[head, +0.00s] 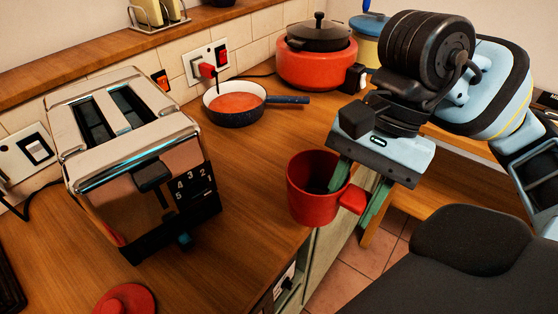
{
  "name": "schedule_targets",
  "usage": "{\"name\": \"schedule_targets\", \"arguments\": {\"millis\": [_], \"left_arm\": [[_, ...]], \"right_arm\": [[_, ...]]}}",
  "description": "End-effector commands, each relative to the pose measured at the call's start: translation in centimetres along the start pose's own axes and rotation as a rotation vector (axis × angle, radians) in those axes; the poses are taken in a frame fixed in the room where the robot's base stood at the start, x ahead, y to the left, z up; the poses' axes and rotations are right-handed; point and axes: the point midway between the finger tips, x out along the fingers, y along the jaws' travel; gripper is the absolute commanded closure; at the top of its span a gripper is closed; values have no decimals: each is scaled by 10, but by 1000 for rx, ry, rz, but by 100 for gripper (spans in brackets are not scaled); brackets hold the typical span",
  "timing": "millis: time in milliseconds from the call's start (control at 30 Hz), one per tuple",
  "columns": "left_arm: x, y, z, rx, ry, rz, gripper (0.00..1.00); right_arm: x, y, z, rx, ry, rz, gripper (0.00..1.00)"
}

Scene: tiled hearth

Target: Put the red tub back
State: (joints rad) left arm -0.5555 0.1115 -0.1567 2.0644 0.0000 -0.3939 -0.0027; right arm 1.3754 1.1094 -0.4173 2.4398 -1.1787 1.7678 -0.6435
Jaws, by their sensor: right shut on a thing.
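The red tub (309,198) is upright and open at the top, near the front edge of the wooden counter. A red block-like handle sticks out on its right side. My right gripper (358,188) comes down from the upper right and is shut on the tub's right side by the handle. One green finger reaches over the rim and the other is outside. I cannot tell whether the tub touches the counter or hangs just above it. My left gripper is not in view.
A chrome toaster (140,165) stands at left, with a round red thing (127,300) in front. A pan (235,103) of orange-red food and a red cooker with a black pot (318,62) stand behind. The counter (245,190) between toaster and tub is clear.

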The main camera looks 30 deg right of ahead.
Motion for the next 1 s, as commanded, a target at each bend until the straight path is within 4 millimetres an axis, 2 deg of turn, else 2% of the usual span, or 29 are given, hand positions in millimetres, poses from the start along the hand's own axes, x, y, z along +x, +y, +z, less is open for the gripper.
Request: {"name": "schedule_targets", "arguments": {"millis": [600,800,1000], "left_arm": [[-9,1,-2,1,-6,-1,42],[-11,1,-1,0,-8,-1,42],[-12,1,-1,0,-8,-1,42]], "right_arm": [[-7,-116,-62,1,-1,-1,100],[-7,-133,-72,0,0,0,100],[-6,-135,-74,-1,1,1,100]]}}
